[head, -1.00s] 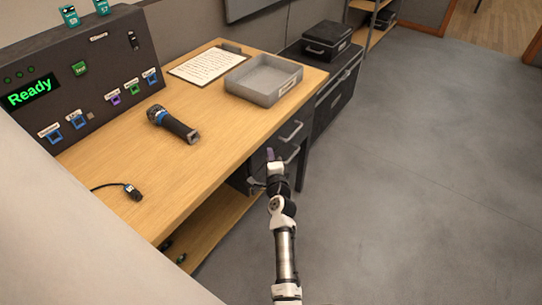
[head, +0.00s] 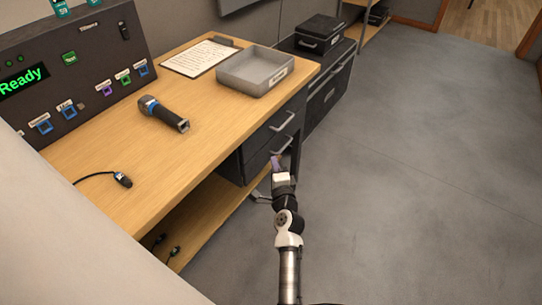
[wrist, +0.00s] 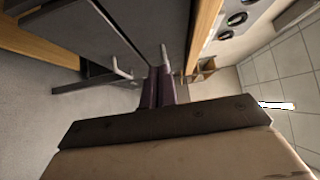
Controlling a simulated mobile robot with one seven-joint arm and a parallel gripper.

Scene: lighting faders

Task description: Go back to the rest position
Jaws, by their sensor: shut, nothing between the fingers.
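My gripper (head: 276,160) is at the right side of the wooden desk, beside the dark drawer fronts and below the desktop's edge. In the wrist view its purple fingers (wrist: 160,84) lie together and are shut with nothing between them. The drawer handles show close to the fingertips in that view; I cannot tell whether they touch. My arm reaches up from the bottom of the head view.
The desk (head: 205,130) holds a dark flashlight-like object (head: 163,114), a grey tray (head: 256,72), a clipboard (head: 200,57) and a control panel (head: 90,75) reading "Ready". Drawers (head: 275,135) stand under its right end. Open grey floor (head: 420,180) lies to the right.

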